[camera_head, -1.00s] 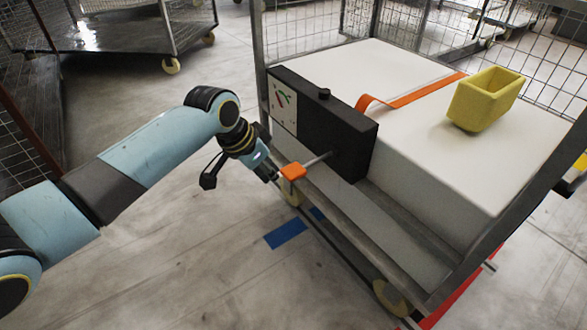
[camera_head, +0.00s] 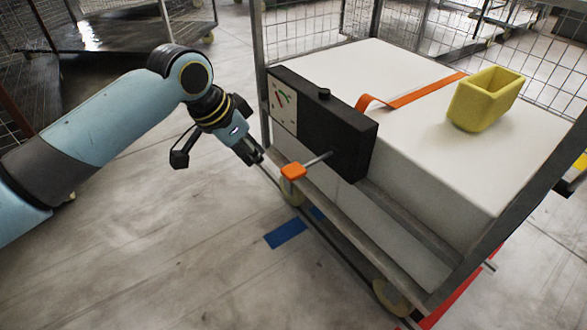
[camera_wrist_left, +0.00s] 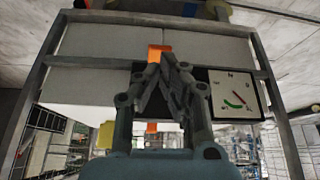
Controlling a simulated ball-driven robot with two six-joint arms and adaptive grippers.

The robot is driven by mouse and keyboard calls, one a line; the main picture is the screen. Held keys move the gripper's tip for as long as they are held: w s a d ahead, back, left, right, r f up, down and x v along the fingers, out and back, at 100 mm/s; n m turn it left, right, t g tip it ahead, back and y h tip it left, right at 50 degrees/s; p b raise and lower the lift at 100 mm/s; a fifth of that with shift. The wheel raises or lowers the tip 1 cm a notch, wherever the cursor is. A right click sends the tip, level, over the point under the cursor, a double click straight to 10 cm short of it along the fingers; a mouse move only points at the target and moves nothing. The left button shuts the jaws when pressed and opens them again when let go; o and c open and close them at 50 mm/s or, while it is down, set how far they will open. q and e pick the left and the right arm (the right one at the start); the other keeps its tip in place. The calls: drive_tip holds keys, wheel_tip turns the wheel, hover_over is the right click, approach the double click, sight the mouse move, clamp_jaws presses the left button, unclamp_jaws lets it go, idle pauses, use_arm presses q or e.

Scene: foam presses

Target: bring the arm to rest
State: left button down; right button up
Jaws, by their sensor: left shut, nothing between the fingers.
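My left gripper (camera_head: 256,158) is shut and empty. It hangs in the air a little left of the orange-tipped lever (camera_head: 293,171), apart from it. The lever sticks out from the front of a black box (camera_head: 345,140) with a dial (camera_head: 282,102) on its left part. In the left wrist view my closed fingers (camera_wrist_left: 170,60) cover the middle, with the dial (camera_wrist_left: 235,93) to their right. My right gripper is not in view.
The box sits against a big white block (camera_head: 430,150) in a wire-sided cart. An orange strap (camera_head: 425,91) and a yellow open bin (camera_head: 484,99) lie on top. A blue floor mark (camera_head: 286,233) is below. The floor at left is clear; another cart (camera_head: 110,35) stands behind.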

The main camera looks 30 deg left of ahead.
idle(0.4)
use_arm(q)
drive_tip(key=s+f+n+g+y, duration=0.1)
drive_tip(key=s+f+n+g, duration=0.1)
drive_tip(key=s+f, duration=1.05)
drive_tip(key=s+f+n+g, duration=0.1)
drive_tip(key=s+f+g, duration=0.2)
drive_tip(key=s+f, duration=1.5)
drive_tip(key=s, duration=0.3)
drive_tip(key=s+d+f+y, duration=0.1)
drive_tip(key=s+f, duration=0.6)
drive_tip(key=s, duration=0.3)
drive_tip(key=shift+s+d+f+y+p, duration=0.3)
